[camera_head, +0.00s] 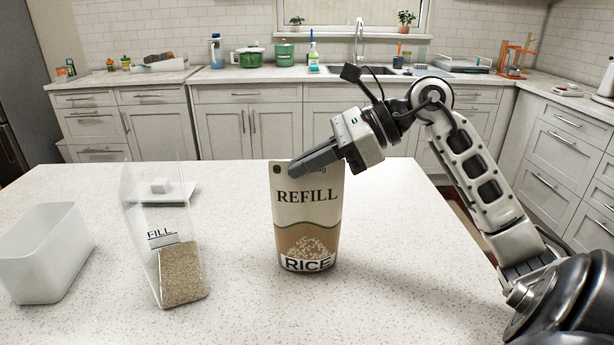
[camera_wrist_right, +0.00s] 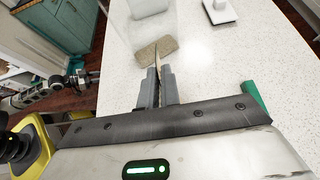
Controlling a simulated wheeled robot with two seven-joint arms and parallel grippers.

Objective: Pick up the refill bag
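The refill bag (camera_head: 307,222) is a white and tan pouch marked REFILL and RICE. It stands upright on the light speckled counter, in the middle of the head view. My right gripper (camera_head: 292,170) reaches in from the right at the bag's top, with one finger across its front and hiding part of the top. In the right wrist view, the two grey fingers (camera_wrist_right: 159,76) are close together with the bag's thin edge (camera_wrist_right: 157,58) between them, apparently pinched.
A clear container (camera_head: 181,273) partly filled with grain stands left of the bag. A white open bin (camera_head: 42,262) is at the far left. A small white object on a flat base (camera_head: 160,187) sits behind the container. The counter right of the bag is clear.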

